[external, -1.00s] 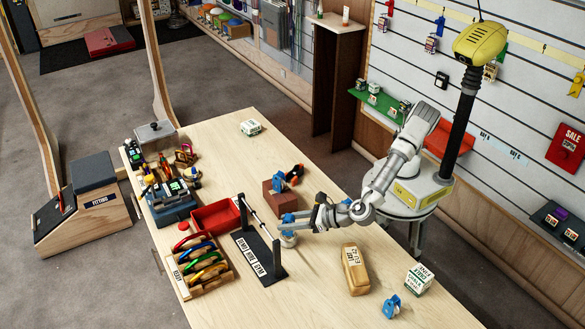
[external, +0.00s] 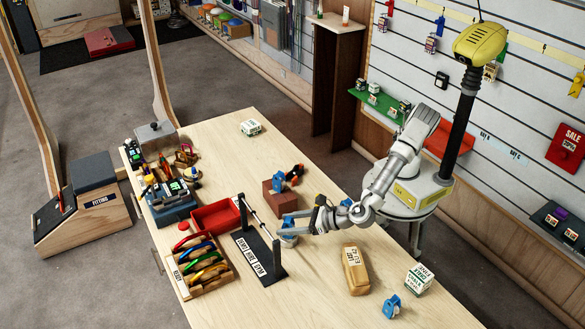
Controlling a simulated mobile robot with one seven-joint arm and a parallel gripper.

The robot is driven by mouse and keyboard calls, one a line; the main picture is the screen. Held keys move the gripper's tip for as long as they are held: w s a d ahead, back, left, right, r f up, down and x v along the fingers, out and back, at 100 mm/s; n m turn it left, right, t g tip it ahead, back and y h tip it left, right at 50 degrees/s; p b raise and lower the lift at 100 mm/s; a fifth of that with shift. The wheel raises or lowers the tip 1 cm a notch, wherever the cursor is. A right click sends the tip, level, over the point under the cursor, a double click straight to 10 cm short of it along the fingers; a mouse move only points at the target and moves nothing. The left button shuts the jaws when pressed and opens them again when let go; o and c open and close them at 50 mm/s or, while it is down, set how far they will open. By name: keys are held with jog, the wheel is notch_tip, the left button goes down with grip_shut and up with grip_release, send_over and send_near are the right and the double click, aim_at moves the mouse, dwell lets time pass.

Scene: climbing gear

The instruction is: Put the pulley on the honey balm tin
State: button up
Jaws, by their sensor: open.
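My gripper (external: 297,228) is open, low over the table beside the right end of the black stand. A small blue item (external: 289,220), which looks like a pulley, is at its fingertips. A small pale round thing (external: 288,239), possibly the balm tin, is just below and partly covered by the fingers. I cannot tell whether the blue item rests on it. Another blue pulley-like item (external: 391,306) lies at the table's front right, apart from my gripper. No tin label is readable.
The black stand (external: 262,258) with a raised bar is close left of my gripper. A red-brown block (external: 273,208) with blue and orange gear is behind. A tan labelled block (external: 355,270) and a white-green box (external: 419,280) are to the right.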

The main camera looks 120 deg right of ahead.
jog(key=p+v, duration=0.1)
jog(key=v, duration=1.1)
jog(key=shift+d+r, duration=0.1)
jog(key=s+d+r+m+g+y+p, duration=0.2)
jog(key=s+d+r+m+g, duration=0.1)
jog(key=s+d+m, duration=0.5)
jog(key=s+d+r+m+g+y+p, duration=0.35)
jog(key=s+d+m, duration=0.3)
jog(key=d, duration=0.25)
jog(key=s+d+r+m+t+y+p, duration=0.1)
jog(key=s+r+m+y, duration=0.1)
jog(key=s+m, duration=0.4)
jog(key=s+d+r+m+t+y+p, duration=0.1)
jog(key=s+d+r+m+y, duration=0.1)
jog(key=s+m, duration=0.4)
jog(key=s+r, duration=0.1)
jog(key=s, duration=0.4)
jog(key=shift+p, duration=0.3)
